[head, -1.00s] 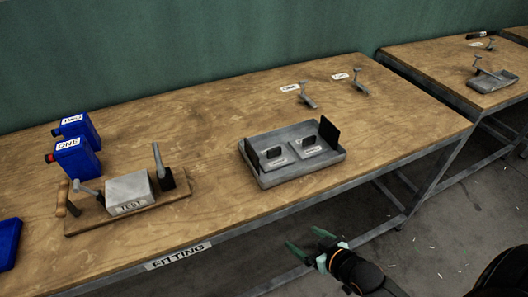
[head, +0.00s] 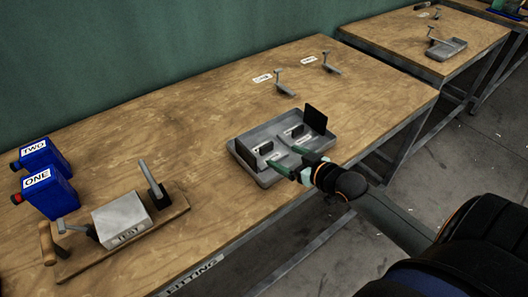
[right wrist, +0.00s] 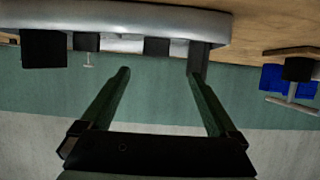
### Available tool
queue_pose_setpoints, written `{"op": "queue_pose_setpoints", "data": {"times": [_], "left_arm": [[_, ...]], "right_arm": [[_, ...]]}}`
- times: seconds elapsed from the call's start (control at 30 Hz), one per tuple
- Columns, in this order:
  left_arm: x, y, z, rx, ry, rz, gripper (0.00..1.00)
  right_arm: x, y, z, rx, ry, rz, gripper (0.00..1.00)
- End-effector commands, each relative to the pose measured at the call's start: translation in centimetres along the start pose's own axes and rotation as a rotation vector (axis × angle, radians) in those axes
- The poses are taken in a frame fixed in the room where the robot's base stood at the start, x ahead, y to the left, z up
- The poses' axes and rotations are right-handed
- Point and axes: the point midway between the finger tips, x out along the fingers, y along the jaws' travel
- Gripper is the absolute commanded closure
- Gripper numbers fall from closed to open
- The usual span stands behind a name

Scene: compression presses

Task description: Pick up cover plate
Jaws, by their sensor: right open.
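A grey tray (head: 240,150) sits near the front edge of the wooden bench. A black square plate (head: 315,118) stands upright at its right end, and a dark grey plate (head: 246,156) stands upright at its left end. Smaller black pieces stand on labelled blocks between them. I cannot tell which piece is the cover plate. My right gripper (head: 284,157) is open and empty at the tray's front side, its green fingers pointing toward the tray. The right wrist view, upside down, shows the open fingers (right wrist: 160,82), the tray rim (right wrist: 120,20) and the black plate (right wrist: 43,48). My left gripper is not in view.
A wooden board with a TEST block (head: 121,220) and levers is at left. Blue containers labelled ONE (head: 48,193) and TWO (head: 40,158) stand behind it. Metal levers (head: 284,83) with labels are at the back. The middle of the bench is clear.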

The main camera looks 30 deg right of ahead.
Motion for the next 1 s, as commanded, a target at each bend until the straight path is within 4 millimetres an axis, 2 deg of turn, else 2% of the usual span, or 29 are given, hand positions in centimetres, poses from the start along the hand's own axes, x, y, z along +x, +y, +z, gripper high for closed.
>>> {"op": "queue_pose_setpoints", "data": {"times": [0.1,0.3,0.57,0.9,1.0], "left_arm": [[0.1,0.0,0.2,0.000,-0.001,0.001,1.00],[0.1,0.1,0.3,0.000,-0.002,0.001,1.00],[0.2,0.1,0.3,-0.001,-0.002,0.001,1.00],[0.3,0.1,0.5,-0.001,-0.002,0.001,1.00],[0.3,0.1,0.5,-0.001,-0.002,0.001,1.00]], "right_arm": [[2.1,0.0,-0.1,0.001,0.002,0.000,0.05],[4.8,0.0,0.0,0.000,0.001,0.000,0.05],[6.2,0.1,0.0,0.000,0.000,0.000,0.05],[10.2,0.8,0.1,0.001,0.000,0.000,0.05],[10.8,0.8,0.1,-0.001,-0.001,0.001,0.05]]}}
